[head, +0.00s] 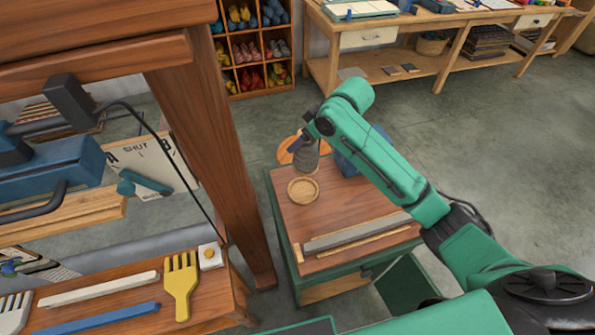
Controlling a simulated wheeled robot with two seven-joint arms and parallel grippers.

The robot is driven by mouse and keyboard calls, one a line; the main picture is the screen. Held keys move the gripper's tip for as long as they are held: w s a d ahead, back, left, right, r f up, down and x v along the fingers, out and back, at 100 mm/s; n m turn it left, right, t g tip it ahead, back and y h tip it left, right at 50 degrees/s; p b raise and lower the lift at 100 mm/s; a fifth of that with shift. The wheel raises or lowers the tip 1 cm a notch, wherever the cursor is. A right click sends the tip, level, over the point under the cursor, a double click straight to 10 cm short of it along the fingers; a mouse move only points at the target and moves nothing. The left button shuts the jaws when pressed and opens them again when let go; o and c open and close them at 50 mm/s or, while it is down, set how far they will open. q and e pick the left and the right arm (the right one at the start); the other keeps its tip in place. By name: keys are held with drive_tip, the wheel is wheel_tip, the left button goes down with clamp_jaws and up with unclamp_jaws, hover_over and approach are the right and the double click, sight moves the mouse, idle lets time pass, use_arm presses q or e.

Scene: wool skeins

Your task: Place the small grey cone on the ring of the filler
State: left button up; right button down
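A small grey cone-like object (307,158) stands near the back left of the small cabinet's wooden top. My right gripper (301,142) is over its upper end, with the arm reaching in from the right. The gripper overlaps the top of the grey object, so I cannot tell whether the fingers touch or grip it. A round, shallow tan dish or ring (303,190) lies just in front of the grey object. I cannot tell which thing is the filler. My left gripper is not in view.
The green cabinet (335,205) also carries grey and wooden bars (357,232) in front and a blue object (345,163) behind my arm. A thick wooden post (205,140) rises left of it. A yellow fork-shaped tool (180,285) lies on the bench at lower left.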

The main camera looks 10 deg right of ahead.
sight(315, 160)
wheel_tip(315, 160, down, 14)
drive_tip(key=p, duration=0.1)
drive_tip(key=shift+w+a+r, duration=0.25)
drive_tip(key=shift+w, duration=0.05)
drive_tip(key=shift+f, duration=0.1)
drive_tip(key=shift+c, duration=0.2)
unclamp_jaws()
drive_tip(key=v, duration=1.2)
